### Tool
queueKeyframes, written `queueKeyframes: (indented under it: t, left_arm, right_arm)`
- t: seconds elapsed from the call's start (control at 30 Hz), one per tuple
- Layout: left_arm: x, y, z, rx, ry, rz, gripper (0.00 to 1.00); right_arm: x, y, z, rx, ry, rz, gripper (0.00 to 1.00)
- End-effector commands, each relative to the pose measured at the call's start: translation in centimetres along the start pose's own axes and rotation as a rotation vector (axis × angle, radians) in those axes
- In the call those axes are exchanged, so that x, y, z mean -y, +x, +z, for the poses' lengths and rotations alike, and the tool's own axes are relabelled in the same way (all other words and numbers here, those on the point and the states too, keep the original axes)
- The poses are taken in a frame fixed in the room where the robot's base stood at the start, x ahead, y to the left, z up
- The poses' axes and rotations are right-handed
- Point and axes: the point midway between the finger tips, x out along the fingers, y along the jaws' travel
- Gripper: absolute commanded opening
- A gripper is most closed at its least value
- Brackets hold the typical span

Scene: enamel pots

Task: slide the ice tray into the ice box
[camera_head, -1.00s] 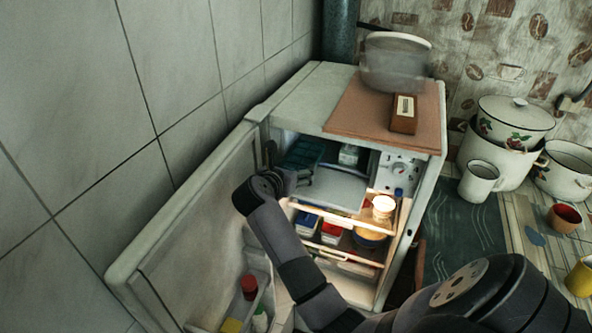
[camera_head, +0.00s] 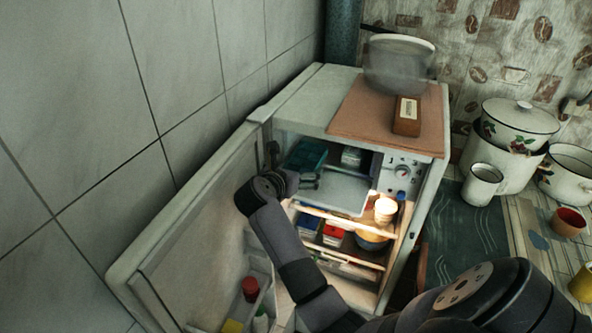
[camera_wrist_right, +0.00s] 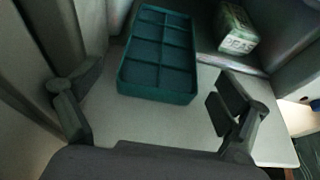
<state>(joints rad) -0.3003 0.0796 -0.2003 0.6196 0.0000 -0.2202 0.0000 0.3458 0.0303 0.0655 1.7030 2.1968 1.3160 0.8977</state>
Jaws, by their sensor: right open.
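The teal ice tray (camera_head: 307,154) with several compartments lies flat inside the ice box (camera_head: 343,190) at the top of the open fridge, on its pale floor. It also shows in the right wrist view (camera_wrist_right: 158,62), its near end facing me. My right gripper (camera_head: 292,167) is at the ice box mouth. In the right wrist view its two fingers (camera_wrist_right: 152,98) are spread wide, one on each side of the tray's near end, with gaps between, and hold nothing. My left gripper is not in view.
A green box (camera_wrist_right: 237,28) stands right of the tray in the ice box. The open fridge door (camera_head: 195,225) is at the left. A pot (camera_head: 399,65) stands on top of the fridge.

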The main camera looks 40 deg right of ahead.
Motion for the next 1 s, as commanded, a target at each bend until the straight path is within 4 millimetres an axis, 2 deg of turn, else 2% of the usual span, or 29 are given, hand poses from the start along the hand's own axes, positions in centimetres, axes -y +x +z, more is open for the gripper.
queueKeyframes:
  t: [0.23,0.5,0.7,1.0]
  left_arm:
    - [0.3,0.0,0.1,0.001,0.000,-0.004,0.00]
    - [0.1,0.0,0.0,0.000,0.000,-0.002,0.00]
    - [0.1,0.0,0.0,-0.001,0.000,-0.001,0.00]
    - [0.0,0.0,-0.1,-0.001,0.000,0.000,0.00]
  right_arm:
    - [-0.1,-0.6,-0.2,-0.004,0.001,0.002,0.94]
    - [-0.1,-5.0,-0.1,-0.004,0.002,0.003,0.94]
    - [0.0,-7.2,-0.1,-0.002,0.000,0.001,0.94]
    - [0.0,-7.5,0.0,0.000,-0.001,-0.001,0.94]
